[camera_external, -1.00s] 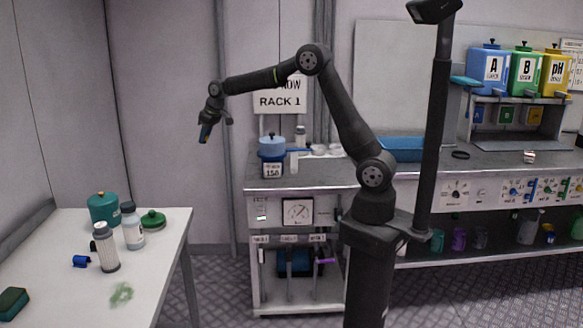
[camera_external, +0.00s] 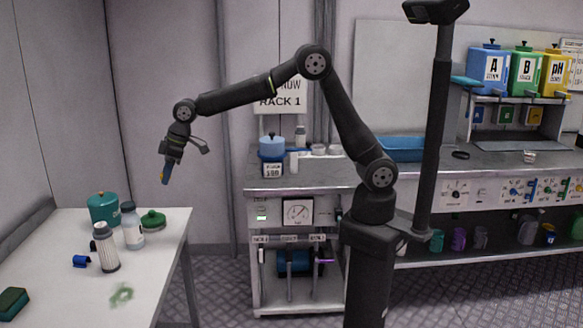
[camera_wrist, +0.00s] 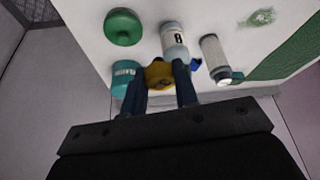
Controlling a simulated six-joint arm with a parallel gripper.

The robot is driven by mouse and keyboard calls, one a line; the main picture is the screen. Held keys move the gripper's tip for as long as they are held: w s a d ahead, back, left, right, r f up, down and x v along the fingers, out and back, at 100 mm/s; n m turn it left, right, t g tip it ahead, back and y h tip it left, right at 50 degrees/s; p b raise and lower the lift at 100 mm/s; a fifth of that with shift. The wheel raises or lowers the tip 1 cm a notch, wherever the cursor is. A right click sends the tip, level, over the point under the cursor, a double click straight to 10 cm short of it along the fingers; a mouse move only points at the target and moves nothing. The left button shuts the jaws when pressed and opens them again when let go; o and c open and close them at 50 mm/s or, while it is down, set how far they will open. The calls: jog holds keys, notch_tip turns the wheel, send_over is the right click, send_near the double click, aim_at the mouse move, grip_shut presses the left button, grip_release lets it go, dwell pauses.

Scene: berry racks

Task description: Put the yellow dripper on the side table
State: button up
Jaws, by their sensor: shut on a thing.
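In the external view only a small orange-yellow bit of the dripper (camera_external: 164,178) shows at the fingertips. The white side table (camera_wrist: 88,20) also fills the upper part of the wrist view. The dripper is clear of the tabletop.
The table holds a teal canister (camera_external: 104,208), a green lidded dish (camera_external: 153,219), a white bottle (camera_external: 132,228), a ribbed shaker (camera_external: 106,250), a blue piece (camera_external: 81,261) and a green sponge (camera_external: 12,302). A green smear (camera_external: 121,295) marks the front. The right front of the tabletop is free.

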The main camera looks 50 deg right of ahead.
notch_tip(320, 180, down, 8)
send_over(152, 255)
jog(key=d, duration=0.1)
jog(key=f, duration=0.7)
jog(key=shift+s+d+f, duration=0.15)
jog(key=shift+s+f, duration=0.05)
jog(key=shift+s, duration=0.1)
jog(key=shift+f, duration=1.95)
jog(key=shift+f, duration=0.15)
jog(key=o, duration=0.9)
jog(key=shift+o, duration=0.2)
jog(key=v, duration=1.2)
